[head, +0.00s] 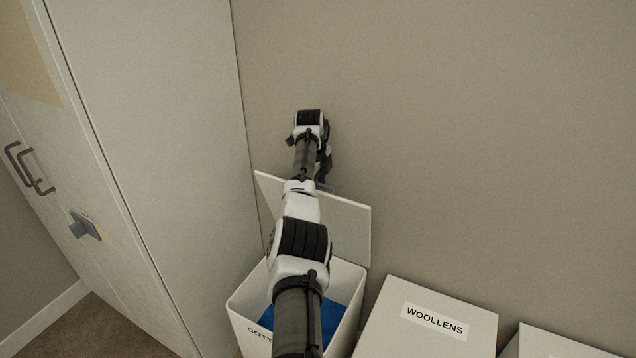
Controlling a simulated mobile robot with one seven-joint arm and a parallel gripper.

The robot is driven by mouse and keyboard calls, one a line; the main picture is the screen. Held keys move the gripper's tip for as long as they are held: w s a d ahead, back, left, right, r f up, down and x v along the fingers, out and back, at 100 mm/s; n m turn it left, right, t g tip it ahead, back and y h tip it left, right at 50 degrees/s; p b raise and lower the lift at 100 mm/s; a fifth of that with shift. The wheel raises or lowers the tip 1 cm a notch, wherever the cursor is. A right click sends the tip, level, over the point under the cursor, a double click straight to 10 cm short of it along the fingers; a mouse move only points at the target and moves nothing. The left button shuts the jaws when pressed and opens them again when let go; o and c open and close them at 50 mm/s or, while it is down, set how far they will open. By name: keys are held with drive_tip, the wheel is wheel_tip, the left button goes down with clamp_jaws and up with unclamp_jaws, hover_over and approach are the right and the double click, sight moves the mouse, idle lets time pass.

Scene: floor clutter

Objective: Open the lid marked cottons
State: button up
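The cottons bin (348,305) is a white box at the lower middle. Blue material (333,318) lies inside the bin. My arm reaches over the bin, and my gripper (325,184) is at the lid's upper edge, mostly hidden by my own wrist. I cannot tell whether it touches the lid or how its fingers stand.
A closed white bin marked woollens (420,345) stands to the right, with another closed white bin (555,345) beyond it. A tall pale cabinet (150,130) with dark handles stands close on the left. The wall (480,130) is directly behind the bins.

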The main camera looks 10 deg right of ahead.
drive_tip(key=shift+w+r, duration=0.1)
drive_tip(key=shift+r, duration=0.15)
wheel_tip(320, 180, up, 13)
drive_tip(key=s+a+b, duration=0.1)
drive_tip(key=s+b, duration=0.1)
drive_tip(key=b, duration=0.1)
drive_tip(key=shift+s+a, duration=0.15)
drive_tip(key=shift+a, duration=0.15)
